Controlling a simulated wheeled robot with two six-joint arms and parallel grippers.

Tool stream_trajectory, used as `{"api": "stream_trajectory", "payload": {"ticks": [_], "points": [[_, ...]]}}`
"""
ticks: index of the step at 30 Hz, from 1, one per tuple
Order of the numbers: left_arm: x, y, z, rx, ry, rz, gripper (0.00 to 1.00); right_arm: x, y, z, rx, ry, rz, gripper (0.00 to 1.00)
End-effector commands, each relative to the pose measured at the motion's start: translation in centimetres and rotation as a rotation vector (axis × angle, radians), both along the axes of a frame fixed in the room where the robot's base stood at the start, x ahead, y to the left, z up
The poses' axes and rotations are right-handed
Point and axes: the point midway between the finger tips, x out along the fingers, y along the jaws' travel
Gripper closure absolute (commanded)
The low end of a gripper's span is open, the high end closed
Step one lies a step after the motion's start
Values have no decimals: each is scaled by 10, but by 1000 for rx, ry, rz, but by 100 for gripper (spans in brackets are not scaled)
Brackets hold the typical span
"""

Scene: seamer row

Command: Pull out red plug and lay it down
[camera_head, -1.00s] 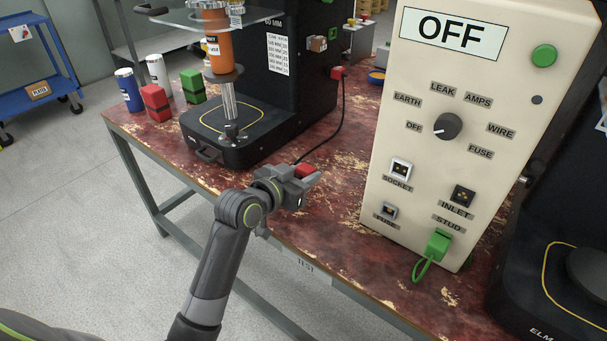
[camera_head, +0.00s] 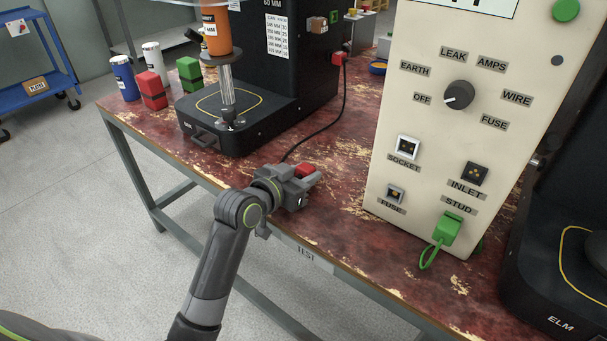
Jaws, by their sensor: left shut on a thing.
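My left gripper (camera_head: 301,182) is near the table's front edge, left of the cream tester, and is shut on a red plug (camera_head: 304,170). Only the plug's top shows between the fingers. It is held over the table; I cannot tell whether it touches the top. A black cable (camera_head: 325,125) runs from near the gripper back to a red connector (camera_head: 338,58) on the black machine's side. On the tester (camera_head: 425,130), the SOCKET port (camera_head: 407,146) and INLET port (camera_head: 475,173) have nothing in them. A green clip (camera_head: 447,228) is on the STUD. My right gripper is not in view.
The black seamer (camera_head: 215,130) with an orange can (camera_head: 217,32) stands at the back left. Another black machine (camera_head: 560,285) is at right. Table top around the gripper is clear.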

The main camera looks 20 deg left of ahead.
Motion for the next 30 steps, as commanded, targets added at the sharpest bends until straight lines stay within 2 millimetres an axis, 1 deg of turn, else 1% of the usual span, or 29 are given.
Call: {"api": "stream_trajectory", "payload": {"ticks": [7,8,13,14,23,26,30], "points": [[0,0,0,1,-1,0,100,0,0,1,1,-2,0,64],[0,0,0,1,-1,0,67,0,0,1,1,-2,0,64],[0,0,0,0,0,0,44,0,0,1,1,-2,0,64],[0,0,0,0,0,0,43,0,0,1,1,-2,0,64],[-2,1,0,0,1,0,43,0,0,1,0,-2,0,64],[-8,4,3,1,0,1,43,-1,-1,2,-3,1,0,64],[-29,11,9,2,0,0,43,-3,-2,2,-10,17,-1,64]]}}
